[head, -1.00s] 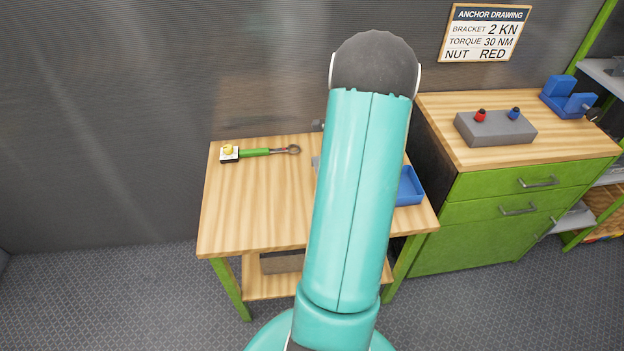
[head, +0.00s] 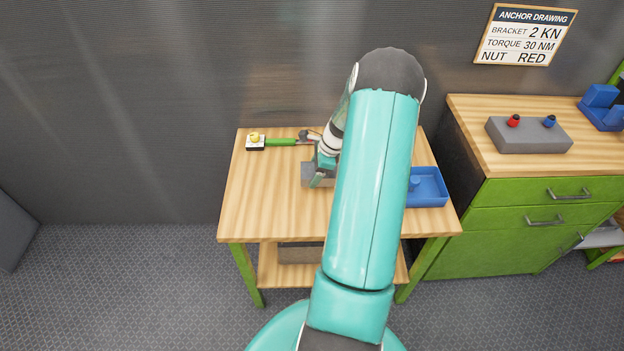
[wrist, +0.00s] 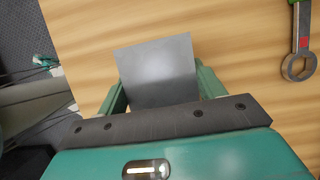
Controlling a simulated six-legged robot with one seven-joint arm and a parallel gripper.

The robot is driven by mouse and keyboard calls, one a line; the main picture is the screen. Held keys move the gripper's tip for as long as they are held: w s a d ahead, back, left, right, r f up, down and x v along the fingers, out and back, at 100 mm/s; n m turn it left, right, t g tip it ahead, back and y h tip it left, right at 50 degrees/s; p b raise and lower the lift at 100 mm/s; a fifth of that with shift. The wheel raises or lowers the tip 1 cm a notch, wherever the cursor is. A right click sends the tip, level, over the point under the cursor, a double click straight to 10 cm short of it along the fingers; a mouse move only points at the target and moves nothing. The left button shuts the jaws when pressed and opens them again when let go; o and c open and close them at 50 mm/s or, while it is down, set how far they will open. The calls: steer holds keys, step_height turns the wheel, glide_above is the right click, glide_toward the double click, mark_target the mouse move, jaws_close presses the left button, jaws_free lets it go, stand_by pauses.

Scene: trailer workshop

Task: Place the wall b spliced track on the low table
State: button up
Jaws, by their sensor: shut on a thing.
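The track is a plain grey block (head: 310,172) over the left-middle part of the low table (head: 262,205). In the wrist view the grey block (wrist: 158,72) sits between the two green fingers of my gripper (wrist: 160,92), which is shut on it. In the head view my gripper (head: 323,172) is partly hidden by my arm. The wooden top of the low table fills much of the wrist view (wrist: 235,75). I cannot tell whether the block touches the tabletop or is just above it.
A green-handled wrench (head: 281,142) and a small block with a yellow knob (head: 255,142) lie at the table's back left. A blue tray (head: 428,188) stands at its right. A green cabinet (head: 510,210) stands to the right. The table's front left is clear.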

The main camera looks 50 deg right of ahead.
steer(key=shift+w+a+f, duration=0.2)
steer(key=shift+w+f, duration=0.1)
steer(key=shift+f, duration=0.05)
steer(key=shift+w+f, duration=0.15)
steer(key=shift+f, duration=1.45)
steer(key=shift+f, duration=0.15)
steer(key=o, duration=1.1)
